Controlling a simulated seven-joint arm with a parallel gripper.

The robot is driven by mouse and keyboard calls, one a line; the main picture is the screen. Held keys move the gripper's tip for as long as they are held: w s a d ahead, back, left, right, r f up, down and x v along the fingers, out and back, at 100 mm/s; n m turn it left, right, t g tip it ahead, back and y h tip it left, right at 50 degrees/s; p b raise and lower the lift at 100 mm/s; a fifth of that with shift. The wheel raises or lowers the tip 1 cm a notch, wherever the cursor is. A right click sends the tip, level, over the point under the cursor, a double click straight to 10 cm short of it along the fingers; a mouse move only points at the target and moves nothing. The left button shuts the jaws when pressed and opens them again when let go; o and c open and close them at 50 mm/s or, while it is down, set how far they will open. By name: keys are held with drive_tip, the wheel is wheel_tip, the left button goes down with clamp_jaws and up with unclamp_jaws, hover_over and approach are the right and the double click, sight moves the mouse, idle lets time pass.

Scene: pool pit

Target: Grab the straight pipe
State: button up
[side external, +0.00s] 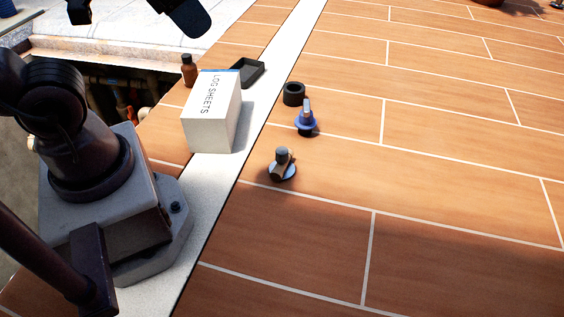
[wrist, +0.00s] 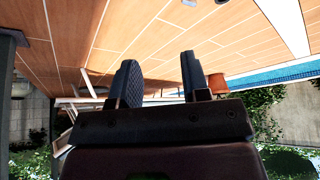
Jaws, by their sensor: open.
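My gripper (wrist: 158,62) shows in the wrist view with its two dark fingers apart and nothing between them. Nothing in view is plainly a straight pipe. A short black hollow cylinder (side external: 293,93) stands on the tiled deck in the side view. In front of it is a blue fitting with a grey upright stem (side external: 306,118). Nearer still is a tan and grey fitting on a pale round base (side external: 283,163). In the side view, dark arm parts show at the top left, and I cannot make out the fingertips there.
A white box marked "LOG SHEETS" (side external: 212,112) stands on the pale strip. Beside it are a brown bottle (side external: 189,70) and a black tray (side external: 247,73). An open pit with pipework (side external: 125,105) lies left. The wrist view shows a terracotta pot (wrist: 217,83). The deck's right side is mostly clear.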

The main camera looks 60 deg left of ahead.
sight(282, 156)
drive_tip(key=o, duration=0.3)
drive_tip(key=shift+d, duration=0.1)
